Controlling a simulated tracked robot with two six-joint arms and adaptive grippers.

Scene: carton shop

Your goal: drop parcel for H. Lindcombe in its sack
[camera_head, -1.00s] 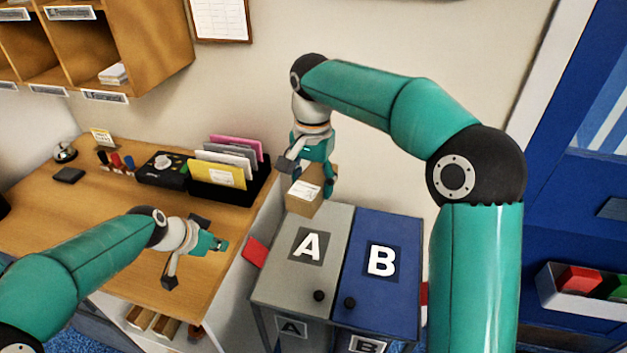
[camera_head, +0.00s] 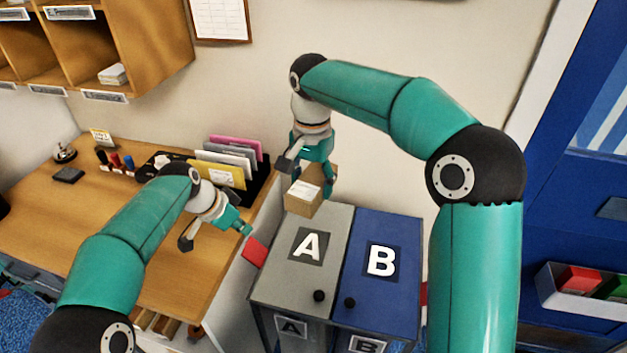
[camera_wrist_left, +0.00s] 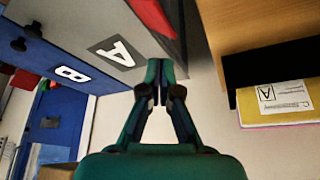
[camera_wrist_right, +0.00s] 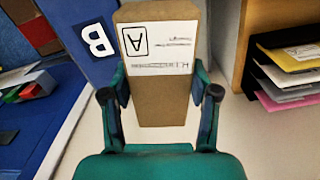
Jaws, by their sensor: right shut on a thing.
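A small brown carton parcel (camera_head: 298,205) with a white label is held by my right gripper (camera_head: 312,178) above the back left corner of the grey lid A (camera_head: 335,231). In the right wrist view the parcel (camera_wrist_right: 161,105) sits between the fingers; its label shows a boxed A and handwriting too small to read for sure. Next to lid A is the blue lid B (camera_head: 398,220). Both lids are closed, each with a dark knob; any sacks inside are hidden. My left gripper (camera_head: 247,229) is shut and empty over the desk's right edge, left of the lid A cabinet.
The wooden desk (camera_head: 110,217) holds a black sorter (camera_head: 255,189) with coloured envelopes, stamps and a bell. A red piece (camera_head: 255,251) sticks out at the cabinet's left side. A blue door stands at right with a bin (camera_head: 560,300) of red and green items.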

